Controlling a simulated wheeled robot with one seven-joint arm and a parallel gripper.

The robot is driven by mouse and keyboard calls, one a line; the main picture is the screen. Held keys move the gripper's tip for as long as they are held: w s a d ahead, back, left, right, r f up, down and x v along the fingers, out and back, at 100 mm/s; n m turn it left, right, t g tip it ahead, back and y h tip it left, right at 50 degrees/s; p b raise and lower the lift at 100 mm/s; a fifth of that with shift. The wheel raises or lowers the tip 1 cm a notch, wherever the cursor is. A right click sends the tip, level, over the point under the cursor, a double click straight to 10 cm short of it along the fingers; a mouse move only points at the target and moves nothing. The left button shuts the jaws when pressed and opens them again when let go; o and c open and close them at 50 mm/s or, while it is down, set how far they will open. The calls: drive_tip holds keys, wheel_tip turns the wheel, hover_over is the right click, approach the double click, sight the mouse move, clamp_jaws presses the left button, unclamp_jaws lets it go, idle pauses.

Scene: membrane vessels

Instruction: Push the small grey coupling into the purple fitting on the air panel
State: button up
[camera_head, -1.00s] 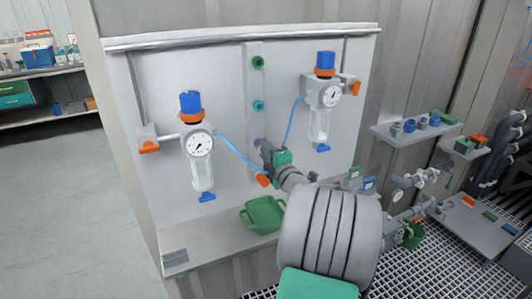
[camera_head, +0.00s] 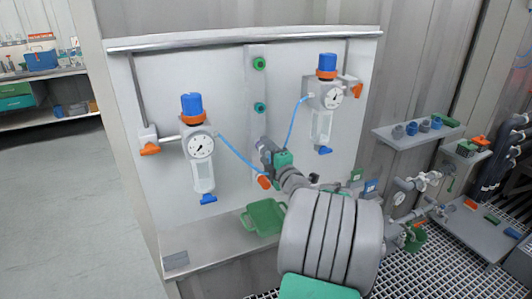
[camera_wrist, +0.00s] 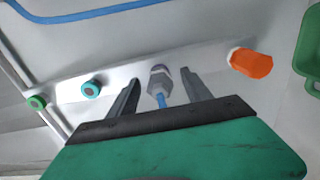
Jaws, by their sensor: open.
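The small grey coupling (camera_wrist: 158,88) is in the wrist view between my fingers, with a blue hose running from its near end. Its far end meets a pale purple-tinged ring at the panel, the purple fitting (camera_wrist: 159,69); I cannot tell how deep it sits. My gripper (camera_wrist: 160,84) is open, with one grey finger on each side of the coupling and visible gaps. In the head view my gripper (camera_head: 263,148) is close to the air panel (camera_head: 225,90), and its fingers mostly hide the coupling and fitting.
A green port (camera_head: 259,63) and a teal port (camera_head: 260,107) are above on the same strip. An orange knob (camera_head: 263,182) is just below. Gauged regulators stand left (camera_head: 200,147) and right (camera_head: 331,97). A green tray (camera_head: 263,217) is on the ledge beneath.

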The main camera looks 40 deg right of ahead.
drive_tip(key=b+v, duration=0.2)
drive_tip(key=v, duration=0.5)
drive_tip(key=shift+s+a, duration=0.15)
drive_tip(key=shift+s, duration=0.15)
drive_tip(key=w+a+f+m+g+y+p, duration=0.2)
drive_tip(key=a+g+y, duration=0.1)
drive_tip(key=a, duration=0.7)
drive_tip(key=w+a+f+m+g+y+p, duration=0.1)
drive_tip(key=w+a+f+g+y+p, duration=0.15)
drive_tip(key=a, duration=0.75)
drive_tip(key=s+a+f+m+g+p, duration=0.1)
drive_tip(key=s+a+m+g+p, duration=0.3)
drive_tip(key=s, duration=1.2)
drive_tip(key=a+m+g, duration=0.4)
drive_tip(key=a+m, duration=0.3)
drive_tip(key=a, duration=0.2)
drive_tip(key=shift+s+a+m+g, duration=0.2)
drive_tip(key=shift+a+m+g, duration=0.15)
drive_tip(key=shift+a+m, duration=0.05)
